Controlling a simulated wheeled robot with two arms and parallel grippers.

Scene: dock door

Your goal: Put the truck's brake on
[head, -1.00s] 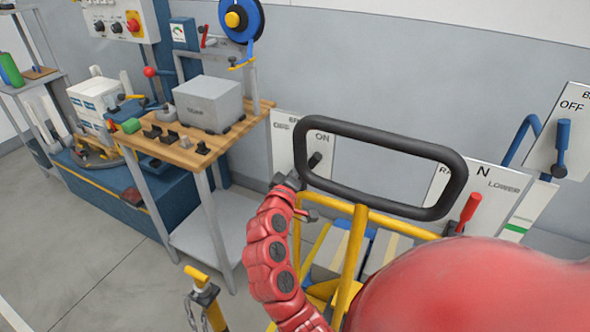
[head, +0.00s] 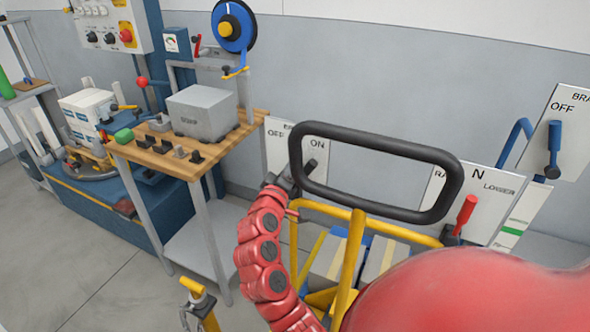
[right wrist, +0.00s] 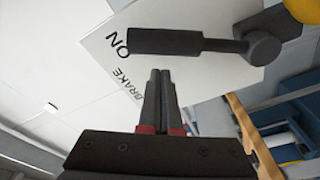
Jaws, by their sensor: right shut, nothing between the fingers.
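The truck's black push handle (head: 375,210) stands above its yellow frame (head: 355,255). On its left is a white plate (head: 281,150) reading OFF and ON; in the right wrist view the plate (right wrist: 95,50) reads BRAKE and ON. A black lever (head: 309,168) there leans towards ON; its dark grip (right wrist: 165,41) lies by ON in the right wrist view. My right gripper (head: 290,185) is at this lever. Its fingers (right wrist: 160,75) are shut and empty, just below the grip; I cannot tell whether they touch it. My left gripper is out of view.
A white plate (head: 585,135) marked OFF at right carries a blue lever (head: 554,145) pointing up. A red lever (head: 467,209) stands by a plate marked N and LOWER. A workbench (head: 180,160) with a grey box (head: 202,112) is at left. Floor (head: 100,280) is clear front left.

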